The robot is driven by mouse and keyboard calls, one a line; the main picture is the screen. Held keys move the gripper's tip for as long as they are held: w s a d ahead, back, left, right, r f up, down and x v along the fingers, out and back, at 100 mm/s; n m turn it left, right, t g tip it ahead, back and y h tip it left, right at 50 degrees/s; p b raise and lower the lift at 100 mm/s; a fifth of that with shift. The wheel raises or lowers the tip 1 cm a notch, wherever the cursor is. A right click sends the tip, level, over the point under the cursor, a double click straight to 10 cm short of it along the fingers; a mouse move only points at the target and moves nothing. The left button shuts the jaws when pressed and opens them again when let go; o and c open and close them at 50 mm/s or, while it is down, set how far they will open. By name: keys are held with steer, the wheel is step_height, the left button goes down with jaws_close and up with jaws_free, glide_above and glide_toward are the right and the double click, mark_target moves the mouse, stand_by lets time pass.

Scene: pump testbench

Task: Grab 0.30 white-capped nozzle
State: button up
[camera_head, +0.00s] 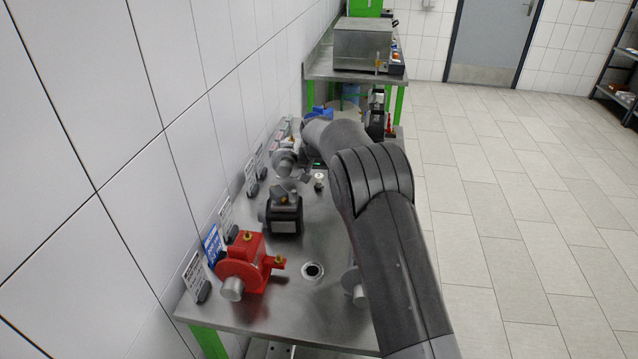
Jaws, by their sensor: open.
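A small white-capped piece (319,177), which looks like a nozzle, stands upright on the steel bench, right of my gripper. Its size marking is too small to read. My arm reaches in from the lower right and bends back left over the bench. My gripper (291,184) points down just above or behind a black pump (284,216). It is open, and I see nothing between its fingers. It is apart from the white-capped piece in the picture. My arm hides part of the bench to the right.
Label cards (226,216) line the tiled wall. A second bench with a metal box (362,45) stands behind. The floor at right is clear.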

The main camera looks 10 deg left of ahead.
mark_target(319, 175)
steer(key=x, duration=0.4)
steer(key=shift+c, duration=0.2)
steer(key=c, duration=1)
